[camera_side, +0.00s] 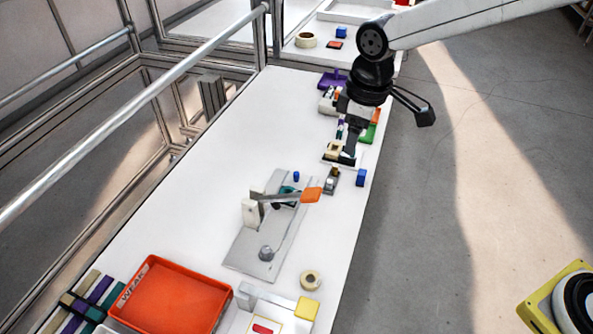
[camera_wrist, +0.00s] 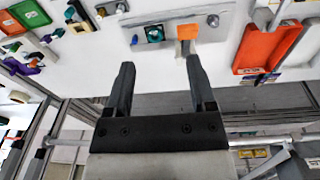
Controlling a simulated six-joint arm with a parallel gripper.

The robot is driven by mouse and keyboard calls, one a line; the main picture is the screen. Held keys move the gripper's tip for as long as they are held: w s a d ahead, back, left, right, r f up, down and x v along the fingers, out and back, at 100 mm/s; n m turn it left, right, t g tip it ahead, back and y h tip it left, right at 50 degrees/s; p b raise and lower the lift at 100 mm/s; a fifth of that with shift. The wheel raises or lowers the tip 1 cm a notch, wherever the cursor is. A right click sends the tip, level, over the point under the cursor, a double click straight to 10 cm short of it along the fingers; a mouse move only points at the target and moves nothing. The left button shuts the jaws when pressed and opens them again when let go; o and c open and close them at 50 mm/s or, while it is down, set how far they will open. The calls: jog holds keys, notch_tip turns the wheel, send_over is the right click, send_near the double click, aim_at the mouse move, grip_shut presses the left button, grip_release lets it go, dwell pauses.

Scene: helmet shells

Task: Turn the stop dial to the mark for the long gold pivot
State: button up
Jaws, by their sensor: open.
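A grey base plate (camera_side: 245,255) lies on the white table and carries a lever with an orange handle (camera_side: 312,195). A round grey knob (camera_side: 266,253), which looks like the stop dial, sits on the near end of the plate; it also shows in the wrist view (camera_wrist: 213,20). Its marks are too small to read. My gripper (camera_side: 347,155) is beyond the plate, above the small parts at the table's far right side. In the wrist view my gripper (camera_wrist: 160,62) is open, with nothing between its fingers. I cannot make out a long gold pivot.
An orange tray (camera_side: 178,297) stands at the near left beside several coloured strips. A metal rail (camera_side: 150,95) runs along the left. The table left of the plate is clear.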

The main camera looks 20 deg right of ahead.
jog(key=w+a+f+n, duration=0.15)
jog(key=a+n, duration=0.25)
jog(key=a, duration=0.7)
jog(key=n+g, duration=0.1)
jog(key=n, duration=0.2)
send_over(266, 249)
notch_tip(266, 249, down, 17)
jog(key=shift+f, duration=0.45)
jog(key=shift+f, duration=3.85)
grip_shut()
